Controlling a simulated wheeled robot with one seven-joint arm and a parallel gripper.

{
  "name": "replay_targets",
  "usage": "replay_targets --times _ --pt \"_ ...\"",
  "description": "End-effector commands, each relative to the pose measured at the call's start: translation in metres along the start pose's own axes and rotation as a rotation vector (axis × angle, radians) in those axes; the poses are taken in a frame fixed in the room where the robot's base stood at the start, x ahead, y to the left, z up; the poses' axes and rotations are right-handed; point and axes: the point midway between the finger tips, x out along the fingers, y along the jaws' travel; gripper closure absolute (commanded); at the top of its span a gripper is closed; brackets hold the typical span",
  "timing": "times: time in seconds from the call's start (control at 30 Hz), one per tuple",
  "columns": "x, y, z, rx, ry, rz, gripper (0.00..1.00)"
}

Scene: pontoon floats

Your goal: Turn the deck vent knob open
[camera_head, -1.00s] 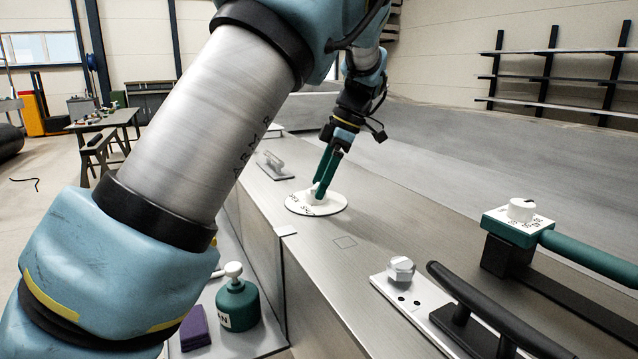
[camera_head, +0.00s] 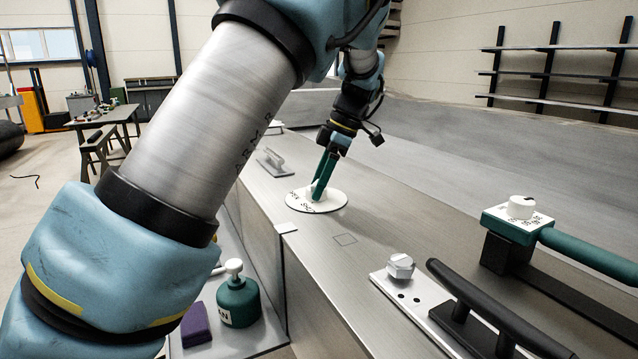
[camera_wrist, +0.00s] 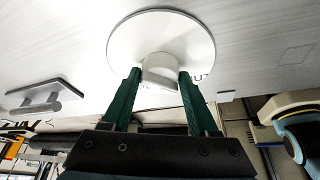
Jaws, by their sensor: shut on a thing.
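The deck vent is a round white plate (camera_head: 330,203) on the grey metal deck, with dark lettering on it. Its white knob (camera_wrist: 160,70) stands up from the plate's middle. My gripper (camera_head: 317,193) reaches down to the plate with two green fingers shut on the knob. In the wrist view the green fingers (camera_wrist: 158,76) sit on either side of the knob. The fingers hide part of the knob in the head view, and the lettering is too partly covered to read fully.
A metal cleat (camera_head: 272,162) stands on the deck behind the vent. Toward the front right are a hex-headed fitting (camera_head: 400,265), a black handrail (camera_head: 490,310) and a green unit with a white dial (camera_head: 521,207). A green bottle (camera_head: 238,300) and purple block (camera_head: 196,325) sit lower left.

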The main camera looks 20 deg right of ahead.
Motion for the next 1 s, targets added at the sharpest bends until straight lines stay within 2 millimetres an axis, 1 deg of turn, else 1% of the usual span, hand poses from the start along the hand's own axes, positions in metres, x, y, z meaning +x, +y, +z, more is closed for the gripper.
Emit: replay_targets --times 0.03,0.2,0.43,0.57,0.77,1.0 --pt "-0.0002 -0.0001 0.0 0.0 0.0 0.0 0.76" --pt "-0.0002 -0.0001 0.0 0.0 0.0 0.0 0.95" --pt "-0.0002 -0.0004 0.0001 0.016 0.0 0.006 0.96" --pt "0.0003 -0.0009 0.0001 0.056 0.001 0.022 0.96" --pt "0.0008 -0.0018 0.001 0.172 -0.001 0.071 0.96" --pt "0.0014 -0.0032 0.001 0.374 -0.003 0.155 0.96"
